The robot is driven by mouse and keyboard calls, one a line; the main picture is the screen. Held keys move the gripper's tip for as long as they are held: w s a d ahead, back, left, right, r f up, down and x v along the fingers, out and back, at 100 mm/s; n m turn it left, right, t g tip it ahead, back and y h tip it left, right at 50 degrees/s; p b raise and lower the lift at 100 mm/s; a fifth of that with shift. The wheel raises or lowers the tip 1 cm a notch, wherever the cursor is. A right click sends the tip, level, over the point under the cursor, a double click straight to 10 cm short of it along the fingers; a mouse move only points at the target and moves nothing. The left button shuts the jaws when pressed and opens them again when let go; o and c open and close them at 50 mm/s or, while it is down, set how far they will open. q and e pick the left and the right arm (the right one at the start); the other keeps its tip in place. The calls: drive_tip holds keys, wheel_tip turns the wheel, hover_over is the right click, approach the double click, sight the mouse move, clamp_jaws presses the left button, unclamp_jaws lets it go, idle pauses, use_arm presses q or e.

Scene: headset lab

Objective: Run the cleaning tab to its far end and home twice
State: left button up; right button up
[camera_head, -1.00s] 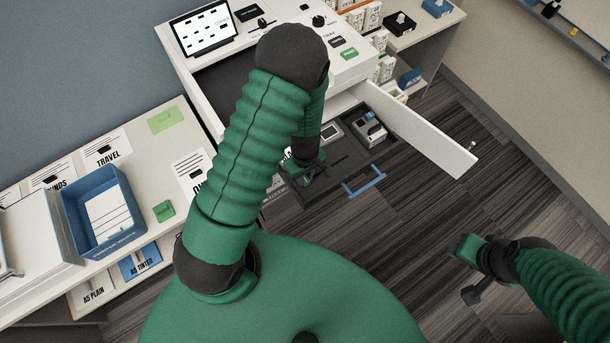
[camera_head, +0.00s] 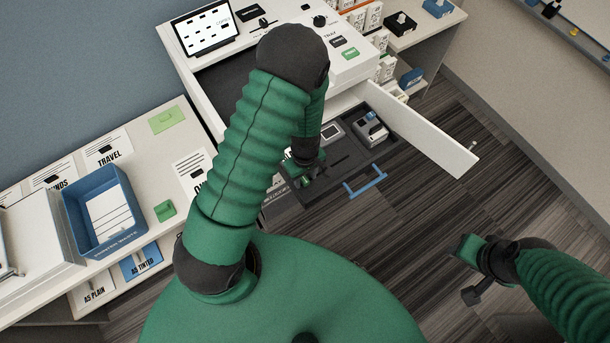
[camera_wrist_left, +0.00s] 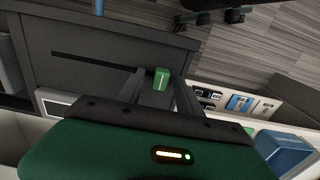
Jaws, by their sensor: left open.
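The cleaning tab, a small green block (camera_wrist_left: 161,79), shows in the left wrist view at one end of a long dark slot (camera_wrist_left: 95,61) in a dark grey panel. My left gripper (camera_wrist_left: 159,76) is open, with its two grey fingers on either side of the tab. I cannot tell whether either finger touches it. In the head view my left gripper (camera_head: 306,170) is low over the dark tray (camera_head: 322,193) of the open drawer, partly hidden by my arm. My right gripper (camera_head: 468,268) hangs over the floor at the right, away from the tray; its finger opening is unclear.
A blue handle (camera_head: 366,183) sticks out from the tray's front edge. A grey device (camera_head: 371,129) sits in the tray's far corner.

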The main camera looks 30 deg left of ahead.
use_arm(q)
wheel_tip(320, 180, up, 17)
drive_tip(key=shift+f, duration=0.15)
idle(0.4)
drive_tip(key=m+b, duration=0.5)
drive_tip(key=b, duration=0.1)
hover_over(307, 189)
wheel_tip(307, 189, down, 5)
drive_tip(key=d+f+m+t+b, duration=0.1)
drive_tip(key=m+b, duration=0.1)
drive_tip(key=s+d+f+m+b, duration=0.1)
drive_tip(key=m+b, duration=0.1)
drive_tip(key=m, duration=0.1)
drive_tip(key=s+f+m+t+b, duration=0.1)
drive_tip(key=f+m+b, duration=0.1)
drive_tip(key=m, duration=0.1)
drive_tip(key=shift+s+d+t, duration=0.25)
drive_tip(key=shift+d+t, duration=0.05)
drive_tip(key=shift+d, duration=0.1)
drive_tip(key=shift+r+m, duration=0.25)
drive_tip(key=shift+m, duration=0.05)
